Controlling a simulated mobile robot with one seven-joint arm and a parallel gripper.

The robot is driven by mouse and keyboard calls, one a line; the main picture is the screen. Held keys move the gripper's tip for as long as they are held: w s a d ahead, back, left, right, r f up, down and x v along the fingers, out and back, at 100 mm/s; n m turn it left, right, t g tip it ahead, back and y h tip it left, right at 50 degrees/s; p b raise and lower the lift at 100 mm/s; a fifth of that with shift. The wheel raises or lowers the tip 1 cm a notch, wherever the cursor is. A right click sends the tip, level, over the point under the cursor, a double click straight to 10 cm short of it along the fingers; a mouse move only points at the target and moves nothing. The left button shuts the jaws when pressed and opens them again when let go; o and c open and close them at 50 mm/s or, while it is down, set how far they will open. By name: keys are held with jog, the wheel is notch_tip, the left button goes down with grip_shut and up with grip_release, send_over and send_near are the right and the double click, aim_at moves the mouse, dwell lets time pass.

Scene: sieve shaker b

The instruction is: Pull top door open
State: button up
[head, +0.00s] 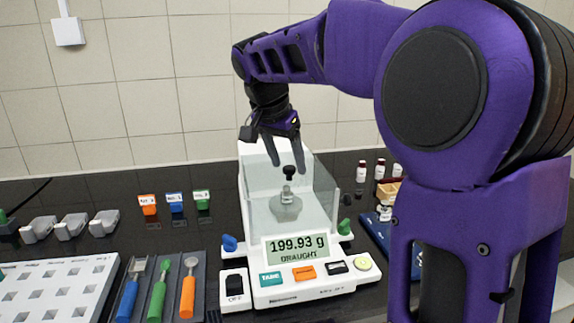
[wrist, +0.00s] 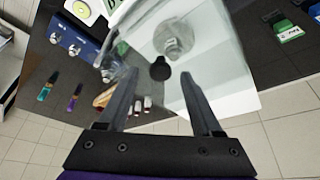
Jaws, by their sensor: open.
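The balance (head: 312,290) stands on the dark bench with a clear glass draught shield (head: 318,195) around its pan. A black knob (head: 289,171) shows at the top of the shield; it also shows in the wrist view (wrist: 160,70). The top door's edges are hard to make out, so I cannot tell if it has slid. A metal weight (head: 287,195) stands on the pan inside. My gripper (head: 290,162) points down over the shield, open, with its fingertips on either side of the knob in both views. I cannot tell if they touch it.
The display reads 199.93 g and DRAUGHT. A tool tray (head: 172,255) and a white rack (head: 60,290) lie to the left. Small labelled tags (head: 175,202) stand behind. Red-capped vials (head: 380,170) and a blue tray (head: 375,228) are at the right. The tiled wall is behind.

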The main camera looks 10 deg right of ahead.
jog(key=shift+d+f, duration=0.1)
jog(key=shift+f, duration=0.15)
grip_shut()
jog(key=shift+w, duration=0.1)
dwell(1.2)
